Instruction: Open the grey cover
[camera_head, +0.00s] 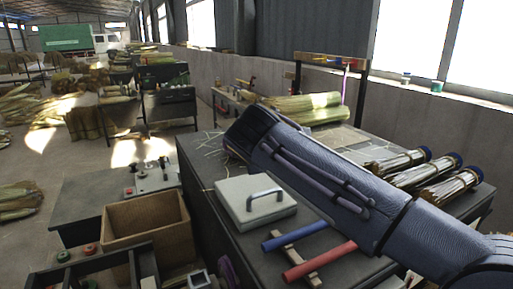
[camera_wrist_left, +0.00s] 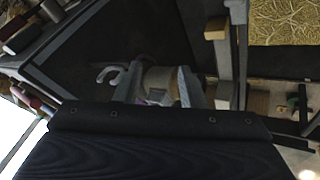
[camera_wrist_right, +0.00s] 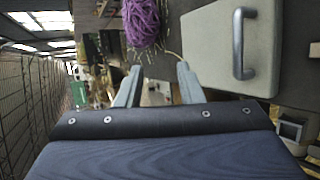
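The grey cover (camera_head: 257,208) is a pale flat square slab with a grey bar handle (camera_head: 264,198), lying closed on the dark worktop in the head view. It also shows in the right wrist view (camera_wrist_right: 207,55), with its handle (camera_wrist_right: 240,43) upright in the picture. My right arm crosses above the bench in the head view, its fingers hidden. In the right wrist view my right gripper (camera_wrist_right: 157,84) is open and empty, left of the cover and apart from the handle. My left gripper (camera_wrist_left: 160,86) is open; a pale roll-shaped thing shows between its fingers, not clearly held.
Blue (camera_head: 294,236) and red (camera_head: 320,261) bars lie in front of the cover. Bundled brooms (camera_head: 430,175) lie at the right. A cardboard box (camera_head: 148,228) stands left of the bench. A purple twine ball (camera_wrist_right: 142,22) is near the cover in the right wrist view.

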